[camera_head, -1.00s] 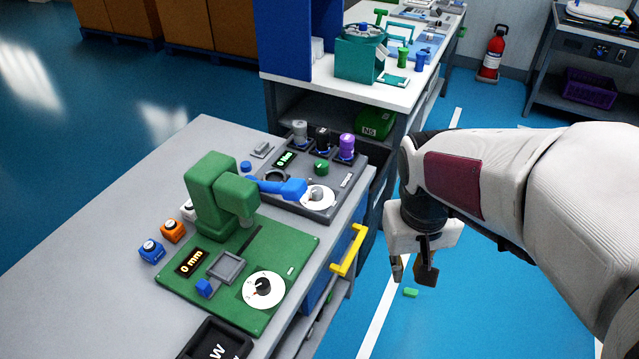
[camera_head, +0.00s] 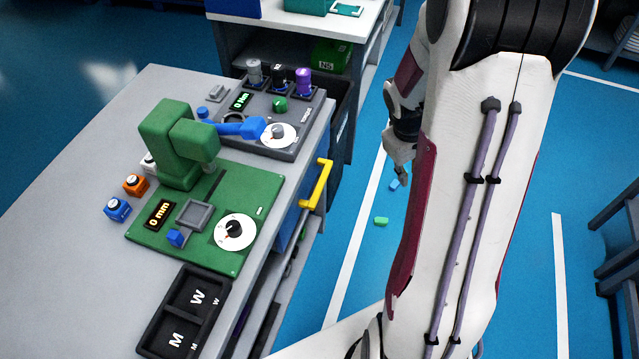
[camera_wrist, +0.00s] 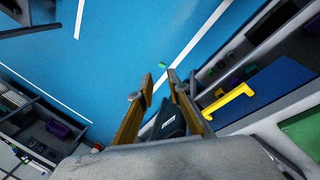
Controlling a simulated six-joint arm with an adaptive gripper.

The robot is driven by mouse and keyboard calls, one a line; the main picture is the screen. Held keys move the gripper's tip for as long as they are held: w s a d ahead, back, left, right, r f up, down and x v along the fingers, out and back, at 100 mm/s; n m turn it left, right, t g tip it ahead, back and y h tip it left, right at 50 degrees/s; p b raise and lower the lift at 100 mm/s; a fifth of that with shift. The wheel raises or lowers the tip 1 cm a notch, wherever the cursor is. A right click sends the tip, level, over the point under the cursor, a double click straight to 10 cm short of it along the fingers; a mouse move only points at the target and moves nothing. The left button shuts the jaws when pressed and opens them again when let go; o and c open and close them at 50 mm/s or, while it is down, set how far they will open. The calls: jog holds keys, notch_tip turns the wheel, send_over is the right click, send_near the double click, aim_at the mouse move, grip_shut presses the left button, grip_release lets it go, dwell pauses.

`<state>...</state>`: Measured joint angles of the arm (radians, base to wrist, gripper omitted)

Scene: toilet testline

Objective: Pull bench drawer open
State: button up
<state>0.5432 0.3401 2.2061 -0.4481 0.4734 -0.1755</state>
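The bench drawer has a blue front (camera_head: 288,228), mostly hidden in the head view under the edge of the grey bench. Its yellow bar handle (camera_head: 317,185) sticks out on the right side of the bench. The drawer looks closed. In the wrist view the yellow handle (camera_wrist: 229,101) and blue drawer front (camera_wrist: 268,92) lie right of my fingers. My gripper (camera_head: 398,172) hangs over the floor to the right of the handle, apart from it. In the wrist view my gripper (camera_wrist: 160,80) is open, with blue floor showing between the fingertips.
The grey bench top (camera_head: 110,215) carries a green press (camera_head: 175,145), a dark control box (camera_head: 270,125) and a black tray (camera_head: 185,310). A white-topped bench (camera_head: 330,25) stands behind. A small green block (camera_head: 381,221) lies on the floor near my arm.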

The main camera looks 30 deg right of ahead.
jog(key=w+d+f+n+t, duration=0.1)
jog(key=w+d+f+n, duration=0.1)
jog(key=d+f, duration=0.3)
jog(key=w+d+f+n+t, duration=0.1)
jog(key=w+d+f+n, duration=0.2)
jog(key=f, duration=0.5)
jog(key=n+t+y, duration=0.9)
jog(key=n+y, duration=0.5)
jog(key=n, duration=0.8)
send_near(320, 184)
jog(key=shift+w+a+f, duration=0.25)
jog(key=shift+w+a, duration=0.1)
jog(key=shift+w, duration=0.1)
jog(key=shift+w+a+f, duration=0.3)
jog(key=shift+w, duration=0.2)
jog(key=shift+w+a, duration=0.1)
jog(key=shift+x, duration=3.75)
